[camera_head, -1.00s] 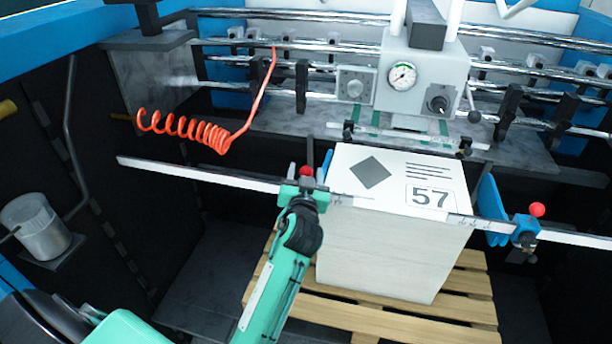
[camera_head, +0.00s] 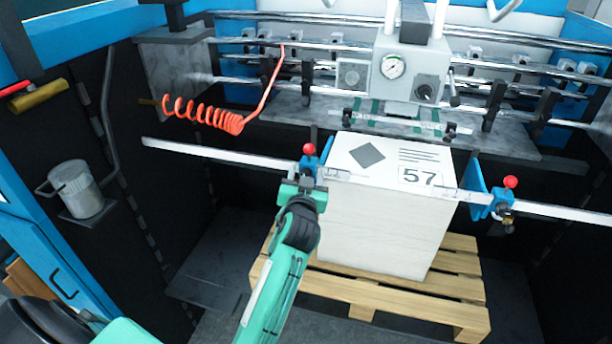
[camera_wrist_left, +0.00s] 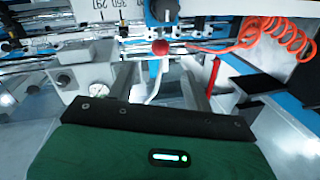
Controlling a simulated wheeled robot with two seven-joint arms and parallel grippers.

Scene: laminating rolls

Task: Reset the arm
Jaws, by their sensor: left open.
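My left arm comes in from the bottom, and its green left gripper (camera_head: 303,186) is just in front of the blue left clamp with a red knob (camera_head: 309,150) on the ruler rail. In the left wrist view the two grey fingers (camera_wrist_left: 160,85) stand apart, with nothing between them that I can see held. The same red knob (camera_wrist_left: 160,47) shows beyond the fingertips. In the head view I cannot tell whether the gripper touches the clamp. My right gripper is not in view.
A white paper stack (camera_head: 385,215) marked 57 stands on a wooden pallet (camera_head: 400,300). A right clamp (camera_head: 503,200) sits on the ruler rail (camera_head: 220,154). A coiled orange hose (camera_head: 205,112) hangs behind. A metal cup (camera_head: 78,188) is on the left wall. The dark floor left of the pallet is clear.

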